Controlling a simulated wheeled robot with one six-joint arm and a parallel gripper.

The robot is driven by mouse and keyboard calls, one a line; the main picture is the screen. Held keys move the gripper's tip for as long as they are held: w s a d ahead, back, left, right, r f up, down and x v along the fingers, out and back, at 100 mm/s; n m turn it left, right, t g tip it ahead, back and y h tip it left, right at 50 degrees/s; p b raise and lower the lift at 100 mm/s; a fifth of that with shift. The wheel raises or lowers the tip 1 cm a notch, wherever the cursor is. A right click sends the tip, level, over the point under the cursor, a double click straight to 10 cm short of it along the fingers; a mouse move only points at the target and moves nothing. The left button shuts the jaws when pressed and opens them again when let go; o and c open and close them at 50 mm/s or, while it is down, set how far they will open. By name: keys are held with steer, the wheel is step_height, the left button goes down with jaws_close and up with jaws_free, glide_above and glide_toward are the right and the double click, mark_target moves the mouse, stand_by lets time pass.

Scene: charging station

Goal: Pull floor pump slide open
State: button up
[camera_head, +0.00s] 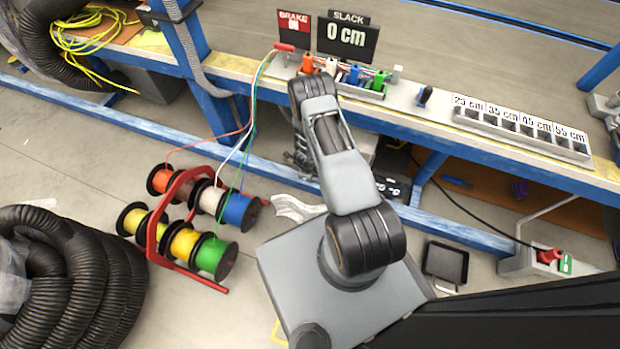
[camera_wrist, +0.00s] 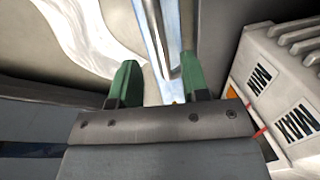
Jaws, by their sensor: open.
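My gripper (camera_wrist: 158,80) shows in the wrist view with two green fingers standing apart and open. A pale metallic bar (camera_wrist: 160,35) runs down the picture into the gap between the fingers; whether it touches either finger, I cannot tell. A white ribbed unit (camera_wrist: 285,85) marked MIN and MAX, possibly the floor pump, stands close on the right of the fingers. Its slide cannot be made out for certain. In the head view my arm is bent down in front of the bench, and its links hide most of the gripper and the unit.
The bench (camera_head: 420,120) carries a row of coloured connectors (camera_head: 345,75) and a SLACK display (camera_head: 347,40). A red spool rack (camera_head: 165,235) and a black corrugated hose (camera_head: 70,270) stand at left. Crumpled clear plastic (camera_head: 297,207) lies on the floor. A dark tablet-like thing (camera_head: 445,263) sits at right.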

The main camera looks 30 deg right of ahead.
steer(key=shift+w+d+f+b, duration=0.15)
steer(key=shift+f+b, duration=0.1)
steer(key=shift+f, duration=0.6)
steer(key=shift+w+d+f+b, duration=0.1)
steer(key=shift+f+b, duration=0.15)
steer(key=shift+f, duration=0.55)
jaws_close()
